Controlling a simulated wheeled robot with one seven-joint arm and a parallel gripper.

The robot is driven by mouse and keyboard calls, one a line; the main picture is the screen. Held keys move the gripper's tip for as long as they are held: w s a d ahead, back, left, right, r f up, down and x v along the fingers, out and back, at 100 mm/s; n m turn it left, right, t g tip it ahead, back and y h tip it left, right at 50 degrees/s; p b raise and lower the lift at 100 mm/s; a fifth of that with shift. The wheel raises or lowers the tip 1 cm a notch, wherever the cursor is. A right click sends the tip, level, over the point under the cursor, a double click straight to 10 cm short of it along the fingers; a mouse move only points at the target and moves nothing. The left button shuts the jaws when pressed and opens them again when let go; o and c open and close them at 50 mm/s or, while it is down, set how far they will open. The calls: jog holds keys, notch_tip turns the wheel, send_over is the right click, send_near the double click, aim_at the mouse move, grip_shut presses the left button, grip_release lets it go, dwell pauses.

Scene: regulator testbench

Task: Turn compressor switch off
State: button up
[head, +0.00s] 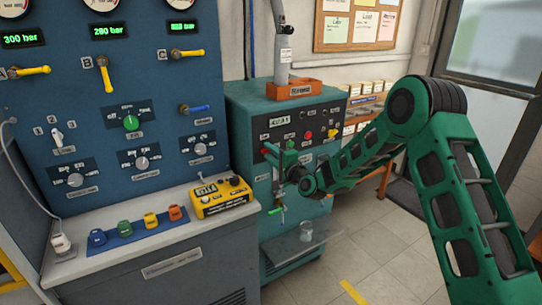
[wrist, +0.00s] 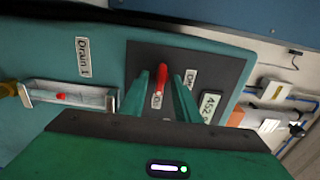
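The teal compressor cabinet (head: 245,125) stands in the middle of the head view. In the wrist view, a red switch lever (wrist: 163,77) stands out from a dark plate (wrist: 210,63) on a teal panel. My gripper (wrist: 161,100) has its two green fingers on either side of the lever, with visible gaps, so it is open. I cannot tell whether either finger touches the lever.
A blue gauge panel (head: 120,80) and a bench with a yellow box (head: 222,197) stand to the left. A glass beaker (head: 306,231) sits low in front.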

grip_shut()
